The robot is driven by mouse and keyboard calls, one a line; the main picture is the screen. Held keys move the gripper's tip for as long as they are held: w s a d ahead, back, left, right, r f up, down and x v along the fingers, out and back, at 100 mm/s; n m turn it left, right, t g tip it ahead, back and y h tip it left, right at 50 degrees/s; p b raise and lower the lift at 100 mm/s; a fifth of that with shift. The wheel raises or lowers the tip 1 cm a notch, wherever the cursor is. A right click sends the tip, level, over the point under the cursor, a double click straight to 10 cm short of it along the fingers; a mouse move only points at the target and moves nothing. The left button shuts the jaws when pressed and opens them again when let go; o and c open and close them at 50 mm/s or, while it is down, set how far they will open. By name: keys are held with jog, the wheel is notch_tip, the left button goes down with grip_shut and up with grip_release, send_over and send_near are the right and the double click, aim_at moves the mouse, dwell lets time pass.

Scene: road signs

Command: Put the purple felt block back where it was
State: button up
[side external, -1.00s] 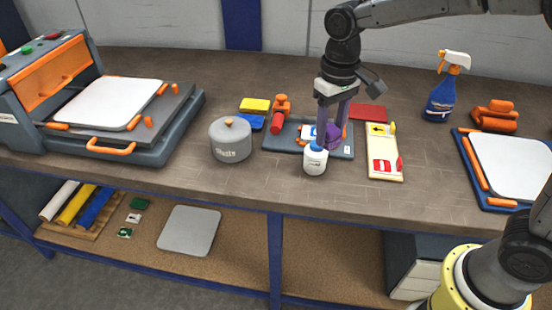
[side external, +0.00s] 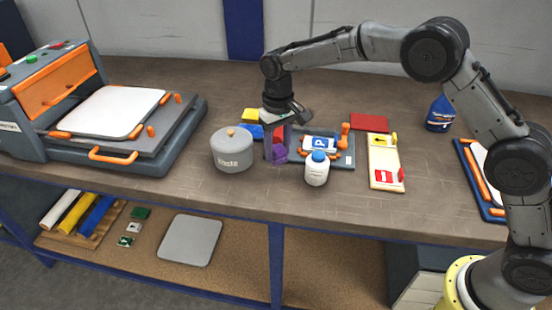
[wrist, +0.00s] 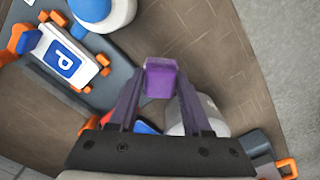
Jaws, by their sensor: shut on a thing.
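The purple felt block (side external: 280,154) is held between the fingers of my gripper (side external: 275,156), just right of the grey waste pot (side external: 232,151). In the wrist view the block (wrist: 160,78) sits between the two fingertips (wrist: 160,84), with bare brown bench beyond it. My gripper points down and is low over the bench; I cannot tell whether the block touches the surface. To the right is a dark tray (side external: 346,160) with a white and blue P sign (side external: 320,144) in it.
A white bottle with a blue cap (side external: 317,170) stands close on the right, in front of the tray. Blue and yellow pads (side external: 250,116) lie behind the pot. A cream board (side external: 385,165) and red pad (side external: 369,122) are further right. Bench in front is clear.

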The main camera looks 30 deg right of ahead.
aim_at(276, 160)
jog(key=shift+w+f, duration=0.2)
jog(key=shift+w+a+f, duration=0.1)
jog(key=shift+f, duration=1.55)
jog(key=shift+f, duration=0.2)
jog(key=o, duration=0.9)
jog(key=shift+r, duration=0.1)
notch_tip(276, 160, up, 12)
jog(key=shift+r, duration=0.15)
